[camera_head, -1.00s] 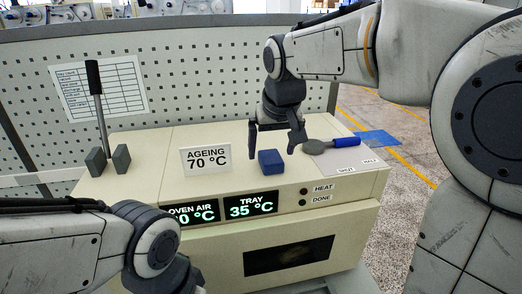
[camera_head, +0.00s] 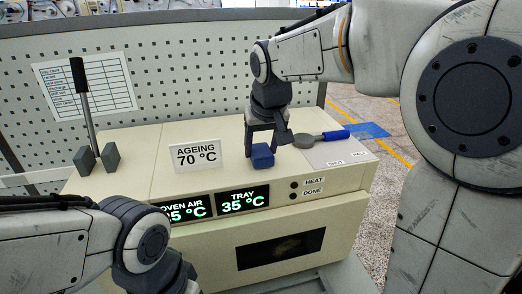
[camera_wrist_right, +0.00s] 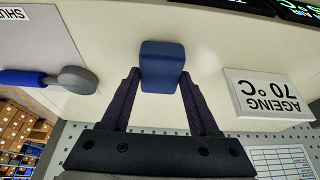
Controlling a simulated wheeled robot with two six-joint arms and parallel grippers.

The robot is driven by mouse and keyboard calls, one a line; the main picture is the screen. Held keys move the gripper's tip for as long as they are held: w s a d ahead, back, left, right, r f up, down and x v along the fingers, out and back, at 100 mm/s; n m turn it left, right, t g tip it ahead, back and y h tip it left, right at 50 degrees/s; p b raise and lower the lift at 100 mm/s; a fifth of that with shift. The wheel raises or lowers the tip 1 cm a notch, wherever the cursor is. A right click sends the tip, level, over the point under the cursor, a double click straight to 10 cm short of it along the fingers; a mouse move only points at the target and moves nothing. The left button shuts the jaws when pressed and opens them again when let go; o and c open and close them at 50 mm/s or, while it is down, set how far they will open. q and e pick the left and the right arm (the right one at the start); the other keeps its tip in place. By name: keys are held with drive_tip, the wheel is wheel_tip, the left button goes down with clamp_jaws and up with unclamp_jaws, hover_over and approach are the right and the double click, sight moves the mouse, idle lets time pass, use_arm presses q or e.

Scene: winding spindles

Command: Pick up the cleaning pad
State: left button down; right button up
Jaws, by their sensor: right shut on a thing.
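The cleaning pad is a small dark blue block (camera_head: 262,156) at the front of the cream oven's top. It also shows in the right wrist view (camera_wrist_right: 162,68), between the fingertips. My right gripper (camera_head: 266,142) reaches down from above and is shut on the pad, with a finger at each side. The right wrist view shows both fingers (camera_wrist_right: 160,82) meeting the pad's sides. I cannot tell whether the pad still touches the oven top. My left arm comes in at the lower left of the head view; its fingers are not seen.
The oven top (camera_head: 140,165) carries an "AGEING 70 °C" sign (camera_head: 196,157) left of the pad. A blue-handled tool (camera_head: 322,137) lies to the right on a pale labelled plate (camera_head: 335,152). Grey blocks and a dark-handled lever (camera_head: 82,95) stand at the left. A perforated panel is behind.

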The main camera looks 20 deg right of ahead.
sight(267, 152)
drive_tip(key=shift+r, duration=0.35)
drive_tip(key=r, duration=0.1)
drive_tip(key=r+b, duration=0.1)
drive_tip(key=d+r, duration=0.1)
drive_tip(key=shift+s+r+b, duration=0.3)
drive_tip(key=shift+b, duration=0.05)
drive_tip(key=s+d+r+b, duration=0.2)
drive_tip(key=s+d+r, duration=0.4)
drive_tip(key=d, duration=0.2)
drive_tip(key=shift+s+d+r, duration=0.15)
drive_tip(key=shift+s+r, duration=0.05)
drive_tip(key=shift+s, duration=0.05)
